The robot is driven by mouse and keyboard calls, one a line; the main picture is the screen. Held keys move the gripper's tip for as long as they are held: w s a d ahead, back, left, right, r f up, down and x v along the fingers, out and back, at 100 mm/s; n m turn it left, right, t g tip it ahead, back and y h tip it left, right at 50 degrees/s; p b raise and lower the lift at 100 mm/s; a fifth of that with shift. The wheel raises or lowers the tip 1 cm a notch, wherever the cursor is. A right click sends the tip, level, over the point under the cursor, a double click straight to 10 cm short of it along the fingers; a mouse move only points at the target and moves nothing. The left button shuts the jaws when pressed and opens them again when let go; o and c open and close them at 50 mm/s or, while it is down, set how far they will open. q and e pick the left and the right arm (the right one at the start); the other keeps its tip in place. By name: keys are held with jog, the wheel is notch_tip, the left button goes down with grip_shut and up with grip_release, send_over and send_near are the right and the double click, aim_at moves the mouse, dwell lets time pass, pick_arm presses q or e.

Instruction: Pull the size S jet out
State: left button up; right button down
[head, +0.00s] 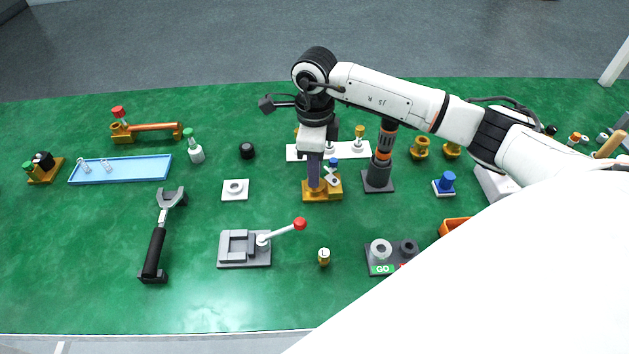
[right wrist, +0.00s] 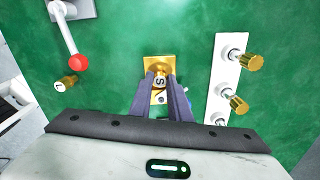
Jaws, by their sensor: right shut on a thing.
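My right gripper (head: 314,188) reaches down over a brass block (head: 335,187) in the middle of the table. In the right wrist view its two fingers (right wrist: 159,84) are shut on the size S jet (right wrist: 159,80), whose round top bears an S. The brass block (right wrist: 158,64) lies directly beneath the fingers in that view. I cannot tell whether the jet is seated in the block or lifted from it. The fingers hide the jet in the head view. My left gripper is not in view.
A white plate (right wrist: 221,75) with brass-knobbed pieces stands close to the block. A grey clamp with a red-knobbed lever (head: 300,224) and a brass jet marked L (head: 324,257) stand nearer the front. A dark post stand (head: 378,182) is just right of the block.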

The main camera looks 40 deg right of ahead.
jog(key=shift+r+p, duration=0.65)
jog(key=shift+r, duration=0.45)
dwell(0.6)
jog(key=shift+r+p, duration=0.8)
jog(key=shift+r, duration=0.5)
jog(key=shift+r, duration=0.1)
jog(key=shift+r, duration=1.4)
